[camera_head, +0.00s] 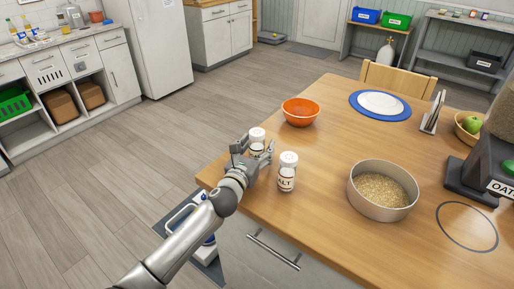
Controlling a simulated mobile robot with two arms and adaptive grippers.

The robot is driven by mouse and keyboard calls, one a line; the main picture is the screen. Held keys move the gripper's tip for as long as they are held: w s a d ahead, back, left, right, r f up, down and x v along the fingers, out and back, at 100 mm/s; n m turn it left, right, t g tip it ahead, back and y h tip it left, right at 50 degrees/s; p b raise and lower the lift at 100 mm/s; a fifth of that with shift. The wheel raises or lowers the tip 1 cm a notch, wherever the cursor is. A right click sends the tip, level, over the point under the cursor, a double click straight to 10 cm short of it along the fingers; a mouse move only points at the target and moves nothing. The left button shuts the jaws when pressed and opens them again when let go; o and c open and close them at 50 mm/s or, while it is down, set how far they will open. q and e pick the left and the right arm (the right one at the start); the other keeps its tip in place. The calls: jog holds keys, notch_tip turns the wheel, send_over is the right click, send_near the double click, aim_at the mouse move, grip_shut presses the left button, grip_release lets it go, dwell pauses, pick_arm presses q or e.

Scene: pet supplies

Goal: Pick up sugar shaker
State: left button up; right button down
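A white-capped shaker (257,135) stands near the left edge of the wooden table, partly hidden behind my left gripper; its label cannot be read in full. My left gripper (256,149) is at this shaker, with its fingers apart, one on each side of it as seen from here. I cannot tell whether they touch it. My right gripper is not in view.
On the table (320,226) are an orange bowl (300,112), a round tin of grain (382,189), a blue-rimmed plate (380,103), a bowl with a green apple (473,124) and a dark dispenser marked "OAT" (482,168). The table's middle is clear.

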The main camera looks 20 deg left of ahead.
pick_arm(q)
jog(key=c, duration=0.9)
jog(key=shift+c, duration=0.3)
